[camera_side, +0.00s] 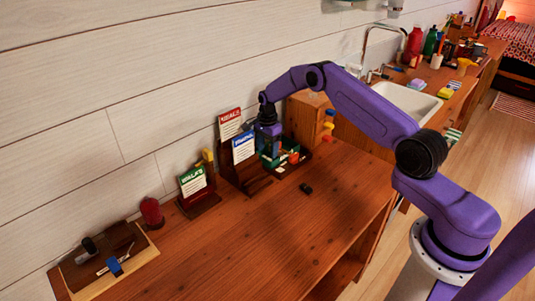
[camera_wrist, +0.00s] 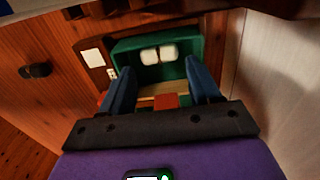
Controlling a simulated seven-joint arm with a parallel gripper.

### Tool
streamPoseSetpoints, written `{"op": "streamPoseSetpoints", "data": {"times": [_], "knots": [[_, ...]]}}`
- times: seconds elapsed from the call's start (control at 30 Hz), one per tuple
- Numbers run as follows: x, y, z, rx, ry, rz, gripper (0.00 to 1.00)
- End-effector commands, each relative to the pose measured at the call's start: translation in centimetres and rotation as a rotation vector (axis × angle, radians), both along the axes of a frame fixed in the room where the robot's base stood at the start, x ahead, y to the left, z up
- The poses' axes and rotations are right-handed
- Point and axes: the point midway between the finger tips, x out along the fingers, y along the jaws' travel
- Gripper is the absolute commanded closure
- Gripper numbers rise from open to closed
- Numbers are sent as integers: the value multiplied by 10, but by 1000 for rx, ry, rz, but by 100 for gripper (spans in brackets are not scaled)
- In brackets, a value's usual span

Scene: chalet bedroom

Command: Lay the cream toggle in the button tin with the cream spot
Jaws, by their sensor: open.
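My gripper (camera_wrist: 160,92) is open, its two blue fingers pointing down over a dark wooden tray (camera_wrist: 95,30) at the back of the desk. It also shows in the side view (camera_side: 270,150). Ahead of the fingers is a green open box (camera_wrist: 125,47), possibly a button tin. Two rounded cream pieces lie side by side in it, one on the left (camera_wrist: 150,57) and one on the right (camera_wrist: 168,52). I cannot tell whether either is the toggle or a spot. Nothing is visibly gripped. A red block (camera_wrist: 165,101) shows between the fingers, partly hidden by the gripper mount.
A small dark piece (camera_side: 306,188) lies on the desk in front of the tray. Card stands, one with a green-headed card (camera_side: 193,182), a red jar (camera_side: 151,213) and a board (camera_side: 140,275) line the wall. The desk's front middle (camera_side: 270,240) is clear.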

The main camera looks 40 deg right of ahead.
Motion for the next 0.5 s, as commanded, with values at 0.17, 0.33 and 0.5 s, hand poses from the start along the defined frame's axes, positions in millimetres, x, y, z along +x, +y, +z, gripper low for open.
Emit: {"op": "streamPoseSetpoints", "data": {"times": [0.17,0.33,0.5], "knots": [[1,0,40,-1,-4,1,38],[0,0,71,-1,-3,1,38],[0,1,91,-1,-2,1,38]]}}
